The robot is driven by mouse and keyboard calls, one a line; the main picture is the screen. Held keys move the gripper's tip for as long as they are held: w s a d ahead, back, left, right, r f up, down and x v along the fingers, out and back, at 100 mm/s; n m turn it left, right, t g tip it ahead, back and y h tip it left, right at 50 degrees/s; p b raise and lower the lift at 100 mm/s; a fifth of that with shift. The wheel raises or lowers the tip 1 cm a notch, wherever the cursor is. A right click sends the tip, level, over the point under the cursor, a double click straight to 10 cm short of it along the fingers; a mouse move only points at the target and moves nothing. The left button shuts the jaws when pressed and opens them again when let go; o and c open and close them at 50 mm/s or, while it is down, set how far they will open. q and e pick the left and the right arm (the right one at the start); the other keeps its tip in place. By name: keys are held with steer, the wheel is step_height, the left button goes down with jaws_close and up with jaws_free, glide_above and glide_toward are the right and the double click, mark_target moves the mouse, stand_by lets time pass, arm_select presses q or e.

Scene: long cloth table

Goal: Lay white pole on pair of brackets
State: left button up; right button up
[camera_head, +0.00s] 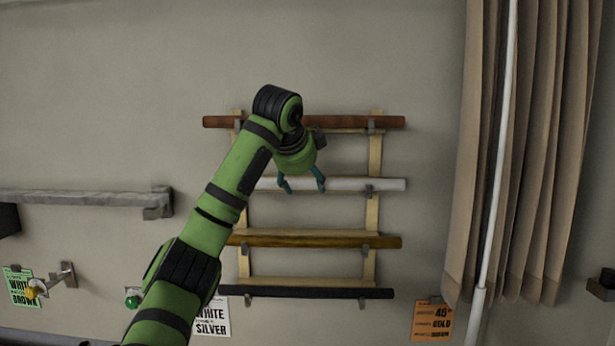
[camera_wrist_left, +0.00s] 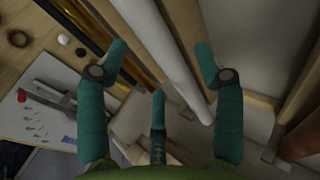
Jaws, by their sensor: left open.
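The white pole (camera_head: 350,184) lies level on a wooden wall rack, second from the top. My left gripper (camera_head: 304,187) is open in front of its left half, fingers pointing down. In the left wrist view the white pole (camera_wrist_left: 160,38) runs diagonally through the gap between the open fingers of the left gripper (camera_wrist_left: 161,52). I cannot tell whether they touch it. Wall brackets show at the lower left (camera_head: 66,274) and at the right edge (camera_head: 606,284). I cannot tell which brackets form the pair. My right gripper is not in view.
The rack also holds a brown pole (camera_head: 350,122) above, and a gold pole (camera_head: 320,242) and a black pole (camera_head: 320,293) below. A grey pole (camera_head: 80,198) hangs at the left. A beige curtain (camera_head: 535,150) hangs at the right. Signs (camera_head: 431,321) are on the wall.

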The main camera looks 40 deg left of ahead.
arm_select(q)
steer(key=shift+x, duration=1)
jaws_close()
steer(key=shift+r, duration=0.1)
